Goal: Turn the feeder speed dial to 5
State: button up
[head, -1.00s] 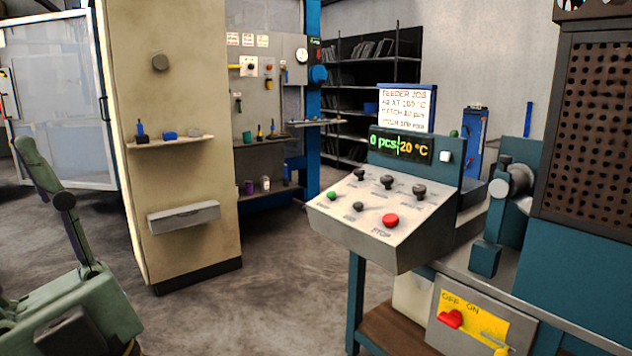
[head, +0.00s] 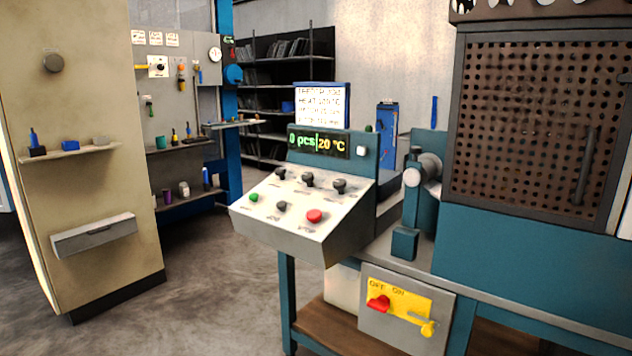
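The control panel (head: 262,222) is a sloped light-grey box in the middle of the head view. Three dark knobs stand in its upper row: a left knob (head: 280,174), a middle knob (head: 308,180) and a right knob (head: 340,186). Their labels are too small to read, so I cannot tell which is the feeder speed dial or where each points. Below them are a green button (head: 254,198), a dark knob (head: 282,206) and a red button (head: 314,215). The display (head: 318,144) reads 0 pcs and 20 °C. My gripper is not in view.
A teal machine with a perforated guard (head: 530,120) stands on the right. Below the panel is a yellow OFF/ON switch plate (head: 400,304) with a red handle. A beige pillar (head: 85,190) with shelves stands at left. Open floor (head: 205,285) lies between pillar and panel.

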aim_at(279, 171)
jog(key=i+j+z, duration=0.8)
jog(key=j+z, duration=0.25)
jog(key=i+j, duration=0.4)
jog(key=i+l+z, duration=0.05)
